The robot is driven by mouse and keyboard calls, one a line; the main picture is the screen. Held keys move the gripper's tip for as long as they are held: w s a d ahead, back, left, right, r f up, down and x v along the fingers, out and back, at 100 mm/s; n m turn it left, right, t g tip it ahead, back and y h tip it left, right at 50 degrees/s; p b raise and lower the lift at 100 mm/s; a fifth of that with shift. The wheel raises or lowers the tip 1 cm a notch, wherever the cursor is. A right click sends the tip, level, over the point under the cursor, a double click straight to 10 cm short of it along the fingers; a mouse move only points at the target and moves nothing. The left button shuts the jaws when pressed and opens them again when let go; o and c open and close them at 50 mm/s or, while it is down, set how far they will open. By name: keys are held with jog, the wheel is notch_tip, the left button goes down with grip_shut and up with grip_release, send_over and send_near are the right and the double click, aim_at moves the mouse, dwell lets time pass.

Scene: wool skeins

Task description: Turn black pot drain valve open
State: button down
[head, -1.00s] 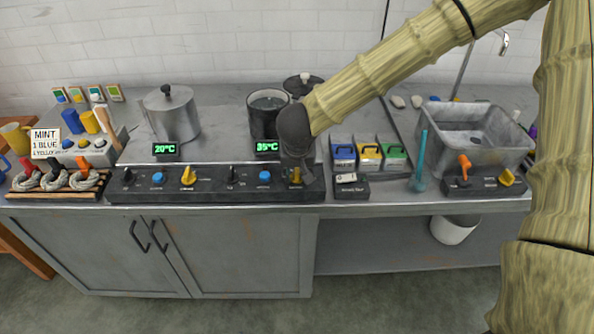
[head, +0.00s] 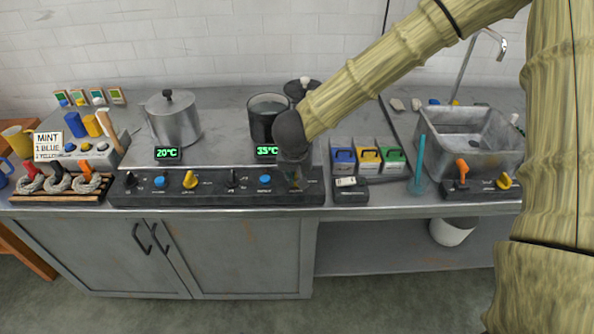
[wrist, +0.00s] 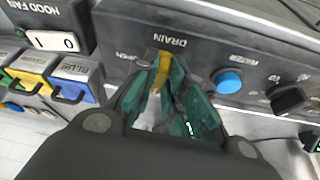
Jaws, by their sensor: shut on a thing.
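The yellow drain valve handle (wrist: 163,70) shows in the wrist view below the DRAIN label, with an OPEN label to its left. My gripper (wrist: 172,88) is shut on it, with the teal finger pads on either side. The handle lies roughly up and down in that view, slightly tilted. In the head view my gripper (head: 294,172) is at the right end of the black control panel (head: 215,197) and mostly hides the valve. The black pot (head: 266,116) stands behind the panel, with a green 35°C display in front.
A blue button (wrist: 229,81) and a black knob (wrist: 289,98) sit beside the valve. A hood fan switch box (head: 351,191) and coloured boxes (head: 367,158) stand just right of my gripper. A steel pot (head: 173,122) and a sink (head: 470,140) are farther off.

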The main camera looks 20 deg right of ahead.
jog(key=m+p, duration=0.2)
jog(key=p, duration=0.1)
jog(key=m+h+p, duration=0.1)
jog(key=p, duration=0.2)
jog(key=shift+w+a+r+m+g, duration=0.15)
jog(key=shift+a+r+m+g, duration=0.05)
jog(key=shift+r+m+g, duration=0.2)
jog(key=m+p, duration=0.2)
jog(key=m+g+h+p, duration=0.1)
jog(key=m+p, duration=0.1)
jog(key=p, duration=0.1)
jog(key=shift+w+a+f+m+g+p, duration=0.15)
jog(key=shift+m+g+p, duration=0.15)
jog(key=m+p, duration=0.1)
jog(key=m+g+p, duration=0.1)
jog(key=m+p, duration=0.1)
jog(key=shift+w+f+m+h, duration=0.1)
jog(key=shift+w+m+h, duration=0.1)
jog(key=shift+m+h, duration=0.15)
jog(key=m, duration=0.1)
jog(key=m+g+p, duration=0.1)
jog(key=m, duration=0.1)
jog(key=m+g, duration=0.1)
jog(key=shift+w+f+m+p, duration=0.15)
jog(key=shift+w+m+p, duration=0.1)
jog(key=shift+p, duration=0.15)
jog(key=c, duration=1.5)
grip_release()
